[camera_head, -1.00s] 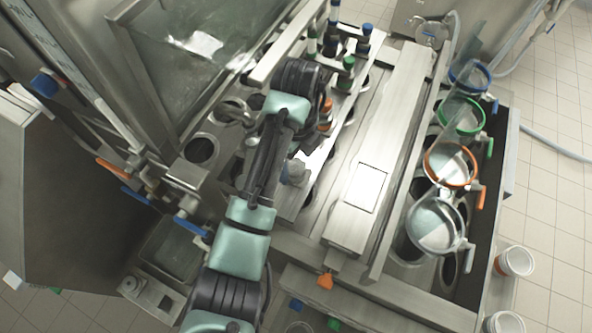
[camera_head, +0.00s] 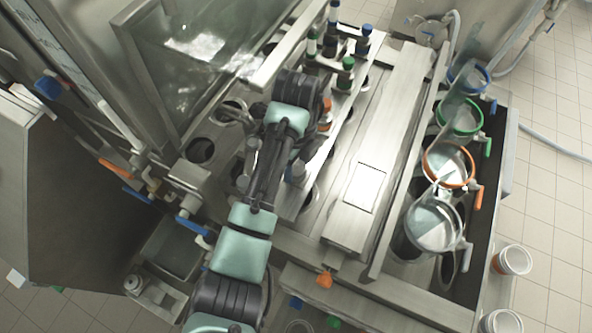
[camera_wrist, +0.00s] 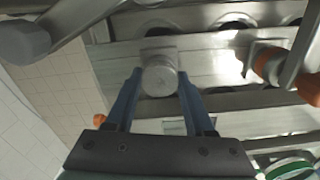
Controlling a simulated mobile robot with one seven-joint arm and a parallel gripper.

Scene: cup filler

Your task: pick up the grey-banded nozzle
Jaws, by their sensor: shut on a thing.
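The grey-banded nozzle (camera_wrist: 160,77) is between the two blue-grey fingers of my gripper (camera_wrist: 161,85) in the wrist view. Its round grey end faces the camera, with a finger on each side. My gripper is shut on it. In the head view a small grey part of the nozzle (camera_head: 297,172) shows just right of my arm, above the metal nozzle rack (camera_head: 318,160). My arm hides most of the gripper there. I cannot tell whether the nozzle's lower end is clear of the rack.
An orange-banded nozzle (camera_head: 326,115), a green-banded nozzle (camera_head: 346,72) and a blue-banded nozzle (camera_head: 364,42) stand farther up the rack. Jugs with coloured rims, such as the orange-rimmed jug (camera_head: 448,163), stand at the right. A flat metal beam (camera_head: 375,130) lies between.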

